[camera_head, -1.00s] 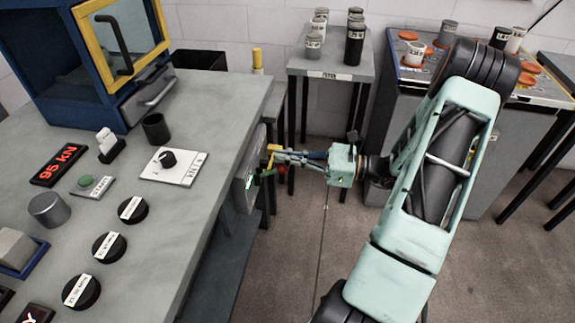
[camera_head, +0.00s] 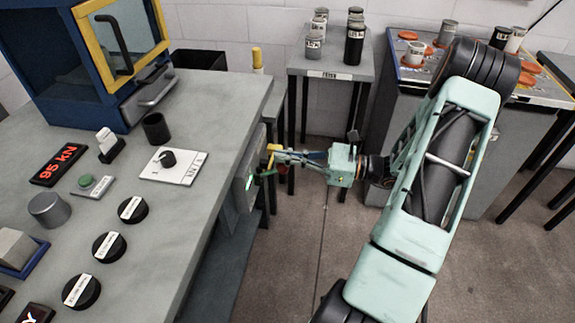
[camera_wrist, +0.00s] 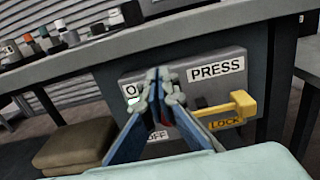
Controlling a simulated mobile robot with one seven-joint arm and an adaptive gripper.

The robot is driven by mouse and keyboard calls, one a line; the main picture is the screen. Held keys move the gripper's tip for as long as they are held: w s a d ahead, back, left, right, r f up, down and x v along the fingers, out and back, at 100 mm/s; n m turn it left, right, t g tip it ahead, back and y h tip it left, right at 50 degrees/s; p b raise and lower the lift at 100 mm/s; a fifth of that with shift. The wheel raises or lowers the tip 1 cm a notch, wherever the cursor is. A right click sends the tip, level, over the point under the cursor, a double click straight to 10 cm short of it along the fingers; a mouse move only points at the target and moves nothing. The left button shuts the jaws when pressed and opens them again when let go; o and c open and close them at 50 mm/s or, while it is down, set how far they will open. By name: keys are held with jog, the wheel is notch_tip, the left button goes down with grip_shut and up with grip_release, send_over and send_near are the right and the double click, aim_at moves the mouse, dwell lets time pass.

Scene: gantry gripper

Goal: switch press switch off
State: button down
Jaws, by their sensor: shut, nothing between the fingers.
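The grey switch box (camera_wrist: 195,72) is mounted on the side of the bench below its top. It bears a PRESS label (camera_wrist: 216,69), a partly covered label starting with O, a partly hidden OFF label (camera_wrist: 157,136) and a yellow lever (camera_wrist: 238,104) marked LOCK. A small lit green spot (camera_wrist: 133,99) shows at its left. In the head view the box (camera_head: 243,190) is seen edge-on. My gripper (camera_wrist: 165,78) is shut and empty, its fingertips in front of the box between the O label and PRESS. The switch itself is mostly hidden behind the fingers. I cannot tell whether they touch it.
A side table (camera_head: 330,68) with several canisters stands behind. Floor is open right of the bench.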

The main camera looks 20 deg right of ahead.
jog(key=shift+f, duration=0.1)
notch_tip(320, 180, down, 6)
jog(key=b, duration=0.3)
jog(key=shift+d+f+b, duration=0.1)
jog(key=shift+f+b, duration=0.15)
jog(key=shift+b, duration=0.15)
jog(key=p+v, duration=0.1)
jog(key=v, duration=0.7)
jog(key=shift+s+d+r, duration=0.25)
jog(key=shift+d+r, duration=0.1)
jog(key=shift+r, duration=0.1)
dwell(0.6)
